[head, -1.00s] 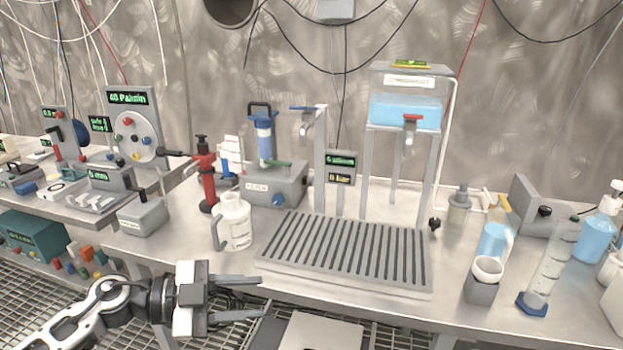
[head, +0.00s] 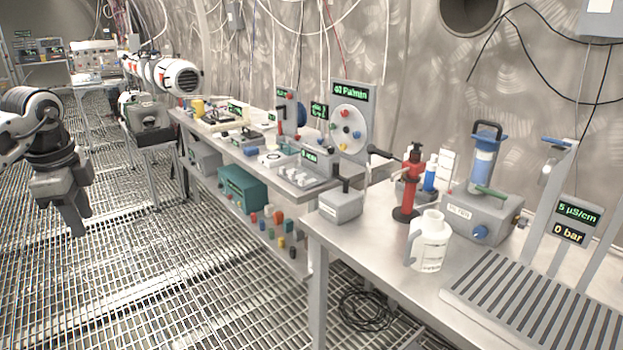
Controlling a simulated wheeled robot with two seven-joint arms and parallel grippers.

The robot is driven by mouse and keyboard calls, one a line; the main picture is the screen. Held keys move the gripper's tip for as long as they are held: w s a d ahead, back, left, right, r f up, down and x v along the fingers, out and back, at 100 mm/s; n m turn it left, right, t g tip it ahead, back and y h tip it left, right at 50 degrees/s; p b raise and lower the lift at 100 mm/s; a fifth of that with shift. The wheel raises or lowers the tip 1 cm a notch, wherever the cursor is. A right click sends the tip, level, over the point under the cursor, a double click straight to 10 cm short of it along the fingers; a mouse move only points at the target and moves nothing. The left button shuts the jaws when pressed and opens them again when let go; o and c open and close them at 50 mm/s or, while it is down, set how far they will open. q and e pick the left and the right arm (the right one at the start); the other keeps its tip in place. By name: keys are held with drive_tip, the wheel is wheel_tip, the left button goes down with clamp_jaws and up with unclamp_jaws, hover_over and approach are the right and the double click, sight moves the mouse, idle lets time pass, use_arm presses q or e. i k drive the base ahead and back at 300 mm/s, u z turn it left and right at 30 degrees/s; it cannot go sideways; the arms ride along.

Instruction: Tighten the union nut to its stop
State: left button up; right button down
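I cannot make out the union nut in the head view; it is hidden, out of view or too small to tell. My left gripper (head: 73,212) hangs at the left of the head view, fingers pointing down, over the grating floor and apart from the benches. Its fingers overlap from this side, so their gap is hidden; I see nothing held in them. My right gripper is out of view.
A filter unit (head: 484,212), a red hand pump (head: 410,185) and a white jug (head: 430,245) stand on the near bench. A panel with a dial (head: 350,128) stands farther back. A white cylindrical machine (head: 178,76) is far left. The grating floor (head: 170,280) is clear.

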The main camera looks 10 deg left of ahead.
sight(522, 223)
drive_tip(key=i, duration=0.6)
drive_tip(key=z, duration=2.4)
drive_tip(key=i, duration=0.5)
drive_tip(key=u, duration=0.05)
